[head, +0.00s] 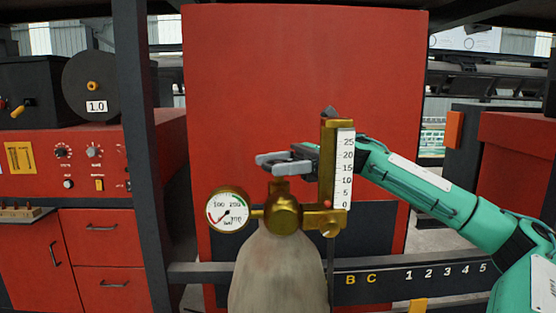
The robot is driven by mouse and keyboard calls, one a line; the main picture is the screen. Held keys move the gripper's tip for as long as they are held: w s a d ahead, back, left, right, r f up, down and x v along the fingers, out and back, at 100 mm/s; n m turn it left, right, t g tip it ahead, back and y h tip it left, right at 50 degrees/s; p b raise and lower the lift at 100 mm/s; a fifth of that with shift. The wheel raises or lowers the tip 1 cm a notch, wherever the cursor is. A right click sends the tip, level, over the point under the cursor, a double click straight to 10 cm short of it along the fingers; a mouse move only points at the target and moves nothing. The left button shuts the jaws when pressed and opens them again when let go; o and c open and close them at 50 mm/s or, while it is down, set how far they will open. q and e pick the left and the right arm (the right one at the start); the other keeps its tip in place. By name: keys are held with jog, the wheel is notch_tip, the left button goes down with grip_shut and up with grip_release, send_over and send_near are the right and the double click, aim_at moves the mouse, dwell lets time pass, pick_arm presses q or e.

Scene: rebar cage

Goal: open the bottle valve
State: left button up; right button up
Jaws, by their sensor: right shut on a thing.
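A grey gas bottle (277,275) stands upright in front of me. The brass bottle valve (283,214) sits on its top, with a short stem rising from it. My right gripper (283,163) reaches in from the right on a teal arm and is at the top of this stem, behind the flowmeter. It is shut on the top of the valve; the fingers hide most of what they hold. A round pressure gauge (228,211) is to the left of the valve; its needle points to the lower left. A brass flowmeter (344,170) with a 0 to 25 scale stands to the right. My left gripper is not in view.
A large red panel (260,80) is behind the bottle. A dark post (137,150) and a red control cabinet (60,165) with knobs and drawers are at the left. A dark rail (390,281) marked with letters and numbers crosses low at the right.

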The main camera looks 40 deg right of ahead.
jog(key=n+g, duration=0.1)
jog(key=n+g+p, duration=0.1)
jog(key=g, duration=0.1)
jog(key=n+g+p, duration=0.1)
jog(key=shift+r+g+y, duration=0.25)
jog(key=shift+g+y, duration=0.15)
jog(key=n+g, duration=0.2)
jog(key=g, duration=0.1)
jog(key=shift+f+n+g+p, duration=0.1)
jog(key=shift+n+g+p, duration=0.2)
jog(key=shift+g, duration=0.1)
jog(key=n+g+h, duration=0.1)
jog(key=n+g, duration=0.1)
jog(key=g, duration=0.1)
jog(key=shift+f+g+b, duration=0.1)
jog(key=shift+g+b, duration=0.2)
jog(key=shift+n+g+h+b, duration=0.75)
jog(key=shift+n+g+h, duration=0.35)
jog(key=shift+n+g, duration=0.45)
jog(key=shift+g, duration=0.35)
jog(key=o, duration=1)
jog(key=shift+c, duration=0.2)
